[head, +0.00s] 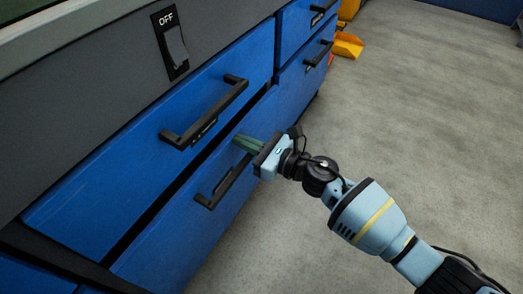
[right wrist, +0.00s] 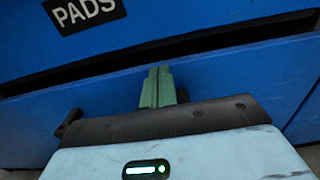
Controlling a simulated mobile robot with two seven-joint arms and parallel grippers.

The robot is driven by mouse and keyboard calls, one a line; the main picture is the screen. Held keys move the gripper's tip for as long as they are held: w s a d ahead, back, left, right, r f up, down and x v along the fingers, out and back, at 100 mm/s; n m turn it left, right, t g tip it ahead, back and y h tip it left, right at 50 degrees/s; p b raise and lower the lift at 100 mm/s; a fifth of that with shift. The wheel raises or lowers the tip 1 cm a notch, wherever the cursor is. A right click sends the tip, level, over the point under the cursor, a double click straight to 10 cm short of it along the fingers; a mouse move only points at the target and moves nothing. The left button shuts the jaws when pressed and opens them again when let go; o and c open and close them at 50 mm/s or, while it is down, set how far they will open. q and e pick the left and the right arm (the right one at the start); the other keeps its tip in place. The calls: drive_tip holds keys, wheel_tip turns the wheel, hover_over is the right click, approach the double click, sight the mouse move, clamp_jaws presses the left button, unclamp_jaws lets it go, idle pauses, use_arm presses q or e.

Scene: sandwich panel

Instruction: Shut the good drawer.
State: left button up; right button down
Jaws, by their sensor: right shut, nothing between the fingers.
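Two blue drawer fronts face me in the head view. The upper drawer (head: 130,185) has a black bar handle (head: 205,112). The lower drawer (head: 190,230) has its own black handle (head: 222,186); a dark gap runs along its top edge. I cannot read the word "good" on either. A label reading PADS (right wrist: 84,12) is on the upper front in the right wrist view. My right gripper (head: 240,143) is shut and empty, its green fingertips (right wrist: 158,72) at the lower front, near its handle. Whether they touch it is unclear. My left gripper is out of view.
Another column of blue drawers (head: 303,60) stands further back, with black handles. A switch marked OFF (head: 174,45) is on the grey panel above. An orange-yellow object (head: 347,45) lies on the floor beyond. The grey floor (head: 430,110) to the right is clear.

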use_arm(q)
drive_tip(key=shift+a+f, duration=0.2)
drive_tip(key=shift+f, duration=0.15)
use_arm(e)
drive_tip(key=shift+x, duration=1.2)
drive_tip(key=shift+w+r, duration=0.1)
drive_tip(key=shift+r, duration=0.2)
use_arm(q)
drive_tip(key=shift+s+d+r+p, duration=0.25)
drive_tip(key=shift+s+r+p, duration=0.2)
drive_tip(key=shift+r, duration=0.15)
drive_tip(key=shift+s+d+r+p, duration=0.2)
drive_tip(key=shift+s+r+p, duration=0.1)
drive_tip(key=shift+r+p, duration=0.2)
use_arm(e)
drive_tip(key=v, duration=1.4)
drive_tip(key=shift+s+f, duration=0.25)
drive_tip(key=shift+f, duration=0.1)
drive_tip(key=shift+d, duration=0.1)
